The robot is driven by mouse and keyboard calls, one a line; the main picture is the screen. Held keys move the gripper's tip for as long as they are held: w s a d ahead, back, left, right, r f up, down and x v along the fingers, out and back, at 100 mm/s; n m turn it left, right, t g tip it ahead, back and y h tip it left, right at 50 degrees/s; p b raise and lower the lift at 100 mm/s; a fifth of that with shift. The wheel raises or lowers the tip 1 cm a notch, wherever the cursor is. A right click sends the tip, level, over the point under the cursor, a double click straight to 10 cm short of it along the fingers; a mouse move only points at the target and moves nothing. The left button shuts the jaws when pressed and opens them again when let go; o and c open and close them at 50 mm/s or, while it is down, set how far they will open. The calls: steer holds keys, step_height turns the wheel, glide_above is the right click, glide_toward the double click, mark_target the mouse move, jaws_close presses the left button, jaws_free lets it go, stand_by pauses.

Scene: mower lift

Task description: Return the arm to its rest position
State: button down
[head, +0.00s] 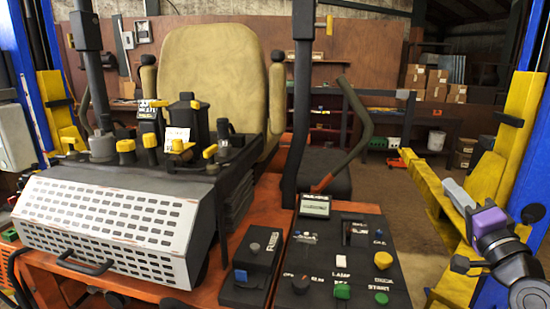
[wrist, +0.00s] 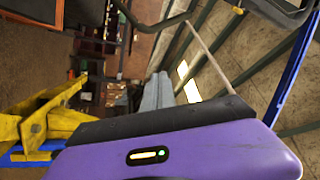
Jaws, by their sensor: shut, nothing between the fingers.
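My gripper (head: 450,187) is at the right of the head view, its grey fingers pointing up and to the left from my purple wrist. The fingers also show in the wrist view (wrist: 158,82), beyond the purple housing, side by side and together with nothing between them. The gripper is shut and empty. It hangs in the air in front of the yellow lift arm, to the right of the control panel. I see no contact with anything. Most of my arm is outside the head view.
A black control panel (head: 345,262) with buttons and a small display is left of my gripper. A mower seat (head: 212,75) and white perforated cover (head: 115,228) are further left. A yellow and blue lift post (head: 515,120) stands close at right. Boxes (head: 437,85) are far behind.

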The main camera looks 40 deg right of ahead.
steer(key=s+a+f+n+g+h+b, duration=0.1)
steer(key=a+f+n, duration=0.2)
steer(key=a+f, duration=0.7)
steer(key=s+a+f+n+g+b, duration=0.1)
steer(key=a+f+n, duration=0.2)
steer(key=a+f, duration=0.7)
steer(key=s+a+f+n+y, duration=0.3)
steer(key=s+a+n+y, duration=0.1)
steer(key=a, duration=0.3)
steer(key=s+a+f+n+y, duration=0.3)
steer(key=s+a+n+y, duration=0.1)
steer(key=a, duration=0.4)
steer(key=s+a+f+n+y+b, duration=0.1)
steer(key=s+a+f+n+y, duration=0.2)
steer(key=s+a+n+y, duration=0.2)
steer(key=s+a, duration=0.1)
steer(key=a, duration=0.1)
steer(key=shift+a, duration=0.35)
stand_by(0.6)
